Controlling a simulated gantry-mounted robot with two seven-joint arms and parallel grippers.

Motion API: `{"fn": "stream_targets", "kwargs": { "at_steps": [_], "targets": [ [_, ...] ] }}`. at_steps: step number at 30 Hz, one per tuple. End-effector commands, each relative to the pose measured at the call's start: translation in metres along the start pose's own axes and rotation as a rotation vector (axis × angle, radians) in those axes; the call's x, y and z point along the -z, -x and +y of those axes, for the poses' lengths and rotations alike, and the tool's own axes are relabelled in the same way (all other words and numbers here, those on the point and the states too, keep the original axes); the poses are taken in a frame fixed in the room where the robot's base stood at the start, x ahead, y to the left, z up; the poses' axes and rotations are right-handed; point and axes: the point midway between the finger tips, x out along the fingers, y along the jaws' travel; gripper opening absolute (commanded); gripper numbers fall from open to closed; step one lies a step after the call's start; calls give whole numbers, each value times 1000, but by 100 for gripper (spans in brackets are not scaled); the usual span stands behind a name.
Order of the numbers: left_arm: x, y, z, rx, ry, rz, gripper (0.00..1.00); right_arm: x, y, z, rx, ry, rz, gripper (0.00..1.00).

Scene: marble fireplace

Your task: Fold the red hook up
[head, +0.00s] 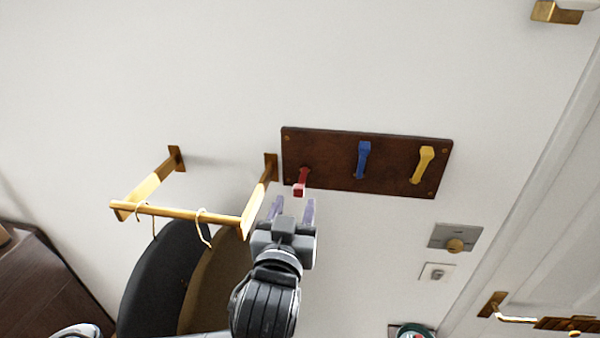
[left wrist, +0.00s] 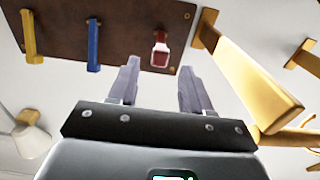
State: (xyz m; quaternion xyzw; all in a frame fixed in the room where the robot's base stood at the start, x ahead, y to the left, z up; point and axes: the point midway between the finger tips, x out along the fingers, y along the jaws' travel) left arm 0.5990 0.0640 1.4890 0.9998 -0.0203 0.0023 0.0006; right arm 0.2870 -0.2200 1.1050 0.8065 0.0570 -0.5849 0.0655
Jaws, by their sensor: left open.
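The red hook (head: 301,181) is at the left end of a dark brown wall board (head: 330,175). It juts out from the board, with its tip low and toward the camera. My right gripper is not in view.
A brass rail (head: 180,213) with hooks juts from the wall just left of my left gripper, close to it. Dark rounded panels (head: 165,275) are below it. A switch plate (head: 455,238) is at right. The wall above the board is clear.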

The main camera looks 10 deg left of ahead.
Motion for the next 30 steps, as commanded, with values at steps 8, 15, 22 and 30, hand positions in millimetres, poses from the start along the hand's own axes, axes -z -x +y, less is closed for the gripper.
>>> {"fn": "stream_targets", "kwargs": {
  "at_steps": [8,15,22,30],
  "targets": [
    [0,-30,-1,2,-3,-5,49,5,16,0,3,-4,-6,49],
    [0,-57,0,-1,-1,-4,49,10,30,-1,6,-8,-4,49],
    [-3,-70,0,-3,0,-5,49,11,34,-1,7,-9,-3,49],
    [-4,-71,0,-4,0,-6,49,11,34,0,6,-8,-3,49]
  ]
}}
